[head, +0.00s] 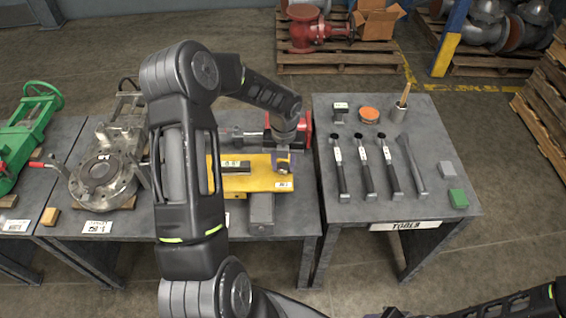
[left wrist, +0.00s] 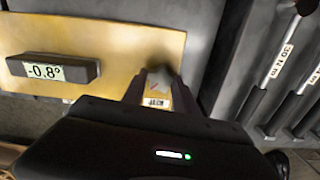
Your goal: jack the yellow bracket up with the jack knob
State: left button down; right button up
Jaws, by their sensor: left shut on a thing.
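The yellow bracket (head: 262,182) is a flat plate on the middle grey table, and it fills the upper left of the left wrist view (left wrist: 110,40). A dark level gauge (left wrist: 55,70) on it reads -0.8°. My left gripper (head: 283,161) is over the bracket's right end, pointing down. Its fingers (left wrist: 160,90) are shut on the jack knob (left wrist: 160,77), which is blurred and mostly hidden between them. A small label reading JACK (left wrist: 157,102) shows beside the knob. The right gripper is not in view; only part of my right arm shows at the bottom right.
A red part (head: 303,130) stands just behind the bracket. A grey flanged valve (head: 103,172) is to its left. The tools table (head: 330,215) to the right holds several black-handled tools (head: 365,165), an orange disc (head: 369,115) and a green block (head: 458,198).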

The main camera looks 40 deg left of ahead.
aim_at(284, 167)
pick_arm(q)
jog(key=c, duration=1)
grip_release()
jog(key=shift+o, duration=0.2)
jog(key=shift+d+r, duration=0.1)
jog(key=shift+r, duration=3.75)
jog(key=shift+b, duration=0.3)
